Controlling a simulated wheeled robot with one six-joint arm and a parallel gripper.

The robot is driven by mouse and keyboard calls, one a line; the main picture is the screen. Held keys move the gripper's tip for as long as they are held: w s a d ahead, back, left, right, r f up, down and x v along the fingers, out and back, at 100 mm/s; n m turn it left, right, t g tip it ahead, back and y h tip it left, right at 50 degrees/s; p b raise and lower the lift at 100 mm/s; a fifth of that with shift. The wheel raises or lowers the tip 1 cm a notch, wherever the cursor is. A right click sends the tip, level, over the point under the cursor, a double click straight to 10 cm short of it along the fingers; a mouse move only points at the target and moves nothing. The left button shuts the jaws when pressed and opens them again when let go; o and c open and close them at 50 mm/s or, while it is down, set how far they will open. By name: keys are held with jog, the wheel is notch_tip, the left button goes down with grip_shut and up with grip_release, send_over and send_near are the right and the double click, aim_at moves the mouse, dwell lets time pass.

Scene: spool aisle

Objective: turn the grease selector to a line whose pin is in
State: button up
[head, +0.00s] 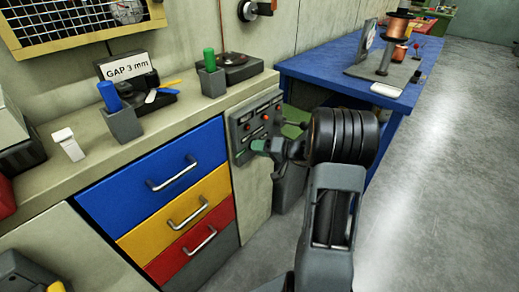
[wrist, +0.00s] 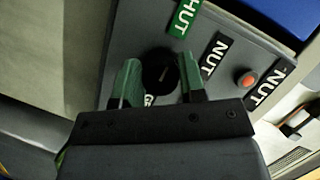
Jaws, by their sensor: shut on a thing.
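A grey selector panel (head: 243,128) is fixed to the end of the bench, with several small red and dark knobs or pins. In the wrist view, the panel (wrist: 222,62) carries a round black selector knob (wrist: 158,68) with a pale pointer mark. My gripper (wrist: 160,78) has its green-padded fingers on either side of this knob and is shut on it. In the head view, my gripper (head: 262,147) is at the panel's lower part, hiding some of it. A red-orange pin (wrist: 246,80) sits between two black labels reading NUT; I cannot tell how deep it sits.
A green label (wrist: 184,14), partly cut off, lies above the knob. Blue, yellow and red drawers (head: 186,212) with handles are left of the panel. A blue table (head: 320,66) stands behind my arm. Open grey floor (head: 440,200) lies to the right.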

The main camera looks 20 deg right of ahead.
jog(key=shift+f+m+y+b, duration=0.15)
jog(key=shift+m+y+b, duration=0.55)
jog(key=shift+m, duration=0.4)
jog(key=shift+m+t+y+b, duration=0.3)
jog(key=shift+m+t+b, duration=0.1)
jog(key=shift+m, duration=0.8)
jog(key=m+t, duration=0.1)
jog(key=m, duration=0.2)
jog(key=m+t+y, duration=0.1)
jog(key=m, duration=0.1)
jog(key=shift+m+p, duration=0.3)
jog(key=shift+m, duration=0.1)
jog(key=o, duration=0.9)
jog(key=p+v, duration=0.1)
jog(key=v, duration=1.2)
jog(key=shift+s+d+f, duration=0.1)
jog(key=shift+s+d, duration=0.15)
jog(key=shift+d, duration=0.05)
